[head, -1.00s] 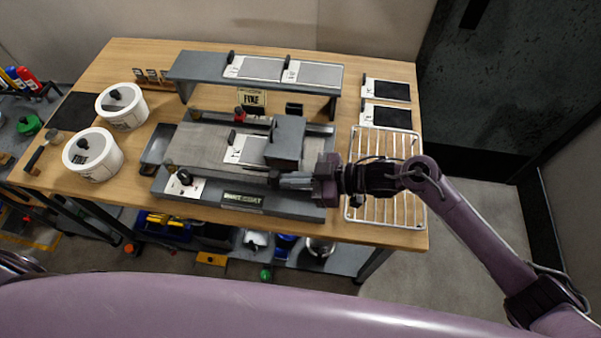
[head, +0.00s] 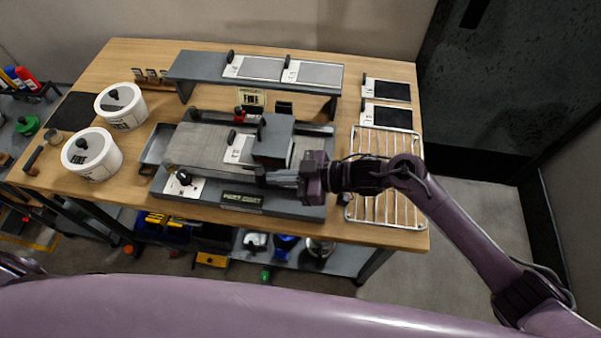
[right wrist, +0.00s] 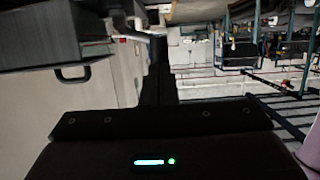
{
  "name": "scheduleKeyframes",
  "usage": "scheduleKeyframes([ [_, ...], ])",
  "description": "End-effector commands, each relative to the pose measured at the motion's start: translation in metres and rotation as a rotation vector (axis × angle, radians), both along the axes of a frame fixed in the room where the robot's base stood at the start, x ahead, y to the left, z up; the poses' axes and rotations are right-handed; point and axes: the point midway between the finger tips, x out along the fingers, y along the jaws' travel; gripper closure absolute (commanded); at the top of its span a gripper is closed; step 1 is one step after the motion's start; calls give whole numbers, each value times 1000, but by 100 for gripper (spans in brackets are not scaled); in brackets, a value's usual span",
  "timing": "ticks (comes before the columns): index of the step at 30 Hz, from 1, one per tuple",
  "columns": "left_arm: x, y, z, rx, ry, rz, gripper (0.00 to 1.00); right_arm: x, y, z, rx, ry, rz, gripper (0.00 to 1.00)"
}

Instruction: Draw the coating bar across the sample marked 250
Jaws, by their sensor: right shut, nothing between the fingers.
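The coating machine (head: 290,208) sits on the bench with a flat grey bed (head: 195,146). A dark grey block-shaped carriage (head: 274,138) stands on the bed; a separate coating bar cannot be made out. A white-labelled sample (head: 237,150) lies on the bed just left of the carriage, its right part hidden by it. The label is too small to read, so I cannot tell which is marked 250. My right gripper (head: 266,178) is shut and empty at the carriage's front side; contact cannot be told. My left gripper is out of view.
A raised shelf (head: 205,68) behind the machine holds two samples. Two more dark samples (head: 386,91) lie at back right. A white wire rack (head: 382,210) is under my right forearm. Two white tubs (head: 92,160) stand at left.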

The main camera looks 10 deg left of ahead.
Motion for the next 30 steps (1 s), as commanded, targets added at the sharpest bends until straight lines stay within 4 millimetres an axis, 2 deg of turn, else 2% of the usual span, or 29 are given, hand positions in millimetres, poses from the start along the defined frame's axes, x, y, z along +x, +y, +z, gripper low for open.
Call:
scheduleKeyframes([
  [30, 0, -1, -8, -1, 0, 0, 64, 0, 31, 1, 3, -1, 1, 100],
])
